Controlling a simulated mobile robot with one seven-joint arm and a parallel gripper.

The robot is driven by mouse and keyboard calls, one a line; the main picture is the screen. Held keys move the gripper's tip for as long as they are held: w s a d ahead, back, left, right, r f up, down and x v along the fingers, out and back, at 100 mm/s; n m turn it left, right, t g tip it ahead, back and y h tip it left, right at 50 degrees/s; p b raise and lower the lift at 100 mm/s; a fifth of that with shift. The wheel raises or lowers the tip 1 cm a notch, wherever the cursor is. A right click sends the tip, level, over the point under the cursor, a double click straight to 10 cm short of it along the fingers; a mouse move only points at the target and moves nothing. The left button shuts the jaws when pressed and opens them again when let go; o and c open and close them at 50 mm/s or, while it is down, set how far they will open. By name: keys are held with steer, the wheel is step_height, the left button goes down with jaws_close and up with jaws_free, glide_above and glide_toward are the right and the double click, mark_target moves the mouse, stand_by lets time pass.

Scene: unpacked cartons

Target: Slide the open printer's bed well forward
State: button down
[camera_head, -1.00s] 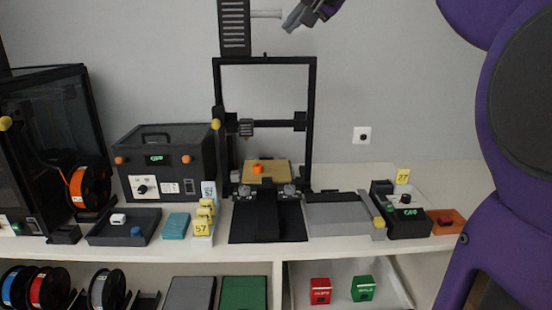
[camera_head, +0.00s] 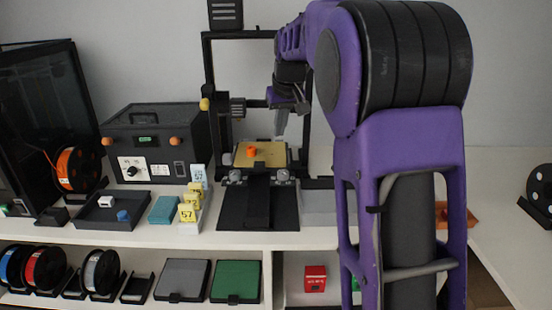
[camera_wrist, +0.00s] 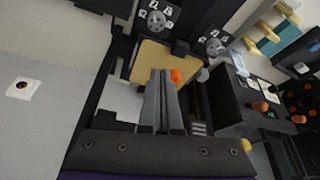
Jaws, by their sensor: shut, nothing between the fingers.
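The open printer (camera_head: 207,120) is a black upright frame on the bench. Its tan bed plate (camera_head: 272,160) sits between the uprights, with a small orange piece (camera_head: 252,151) on it. My gripper (camera_head: 279,138) reaches down through the frame, fingers together and empty, tips near the bed's rear edge in the head view. In the wrist view, the gripper fingers (camera_wrist: 163,74) overlap the bed plate (camera_wrist: 150,55), and the orange piece (camera_wrist: 176,76) is just right of the tips. I cannot tell whether the fingers touch the bed.
A black base plate (camera_head: 232,215) with a central rail lies in front of the bed. Two grey knobs (camera_head: 282,175) flank it. Left stand yellow tags (camera_head: 190,209), a teal block (camera_head: 164,210) and a control box (camera_head: 165,165).

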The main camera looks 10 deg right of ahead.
steer(key=shift+n+g, duration=0.3)
steer(key=shift+g, duration=0.1)
steer(key=x, duration=0.8)
steer(key=s+d+b+x, duration=0.1)
steer(key=x, duration=0.4)
steer(key=shift+f, duration=0.15)
steer(key=s+a+b, duration=0.2)
steer(key=s+b, duration=0.1)
steer(key=s, duration=0.7)
steer(key=shift+a, duration=0.25)
steer(key=shift+s, duration=0.1)
